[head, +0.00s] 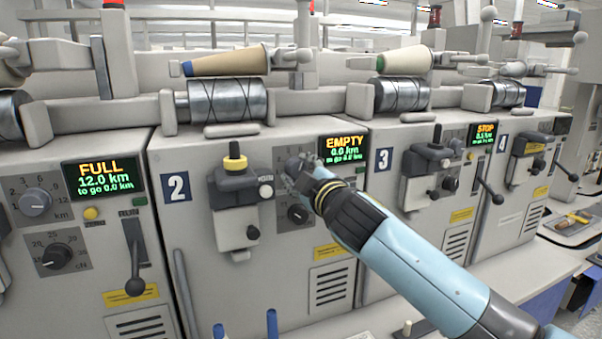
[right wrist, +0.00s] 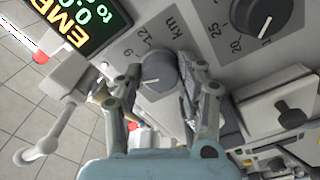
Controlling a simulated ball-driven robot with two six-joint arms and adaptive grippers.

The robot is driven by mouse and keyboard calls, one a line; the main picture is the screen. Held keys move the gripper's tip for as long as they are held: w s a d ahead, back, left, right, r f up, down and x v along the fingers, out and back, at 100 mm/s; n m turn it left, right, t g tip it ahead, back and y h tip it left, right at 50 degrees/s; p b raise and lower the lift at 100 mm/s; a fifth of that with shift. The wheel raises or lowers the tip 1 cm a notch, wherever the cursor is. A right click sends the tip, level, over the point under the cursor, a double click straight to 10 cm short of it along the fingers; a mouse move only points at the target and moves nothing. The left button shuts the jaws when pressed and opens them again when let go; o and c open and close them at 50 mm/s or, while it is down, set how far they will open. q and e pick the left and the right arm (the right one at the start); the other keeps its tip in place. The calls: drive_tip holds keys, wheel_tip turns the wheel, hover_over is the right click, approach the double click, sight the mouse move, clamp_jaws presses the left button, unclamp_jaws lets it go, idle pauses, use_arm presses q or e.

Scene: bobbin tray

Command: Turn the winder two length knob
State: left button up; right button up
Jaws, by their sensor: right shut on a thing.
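Winder two carries a blue "2" plate (head: 176,187); its display (head: 343,150) reads EMPTY, 0.0 km. Its grey length knob (right wrist: 158,70) sits between my right gripper's two fingers in the right wrist view, with a light pointer line and the marks 9, 12 and KM beside it. My right gripper (head: 299,170) is shut on this knob, one finger on each side; it also shows in the right wrist view (right wrist: 163,75). In the head view the gripper mostly hides the knob. My left gripper is not in view.
A second, black dial (head: 298,214) lies just below the length knob. Winder one (head: 36,202) stands left, showing FULL, 12.0 km; winder three (head: 384,160) stands right, showing STOP.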

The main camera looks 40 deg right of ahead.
drive_tip(key=shift+f, duration=0.1)
drive_tip(key=o, duration=1.2)
drive_tip(key=shift+c, duration=0.2)
drive_tip(key=shift+s, duration=0.1)
drive_tip(key=v, duration=1.1)
drive_tip(key=shift+s, duration=0.4)
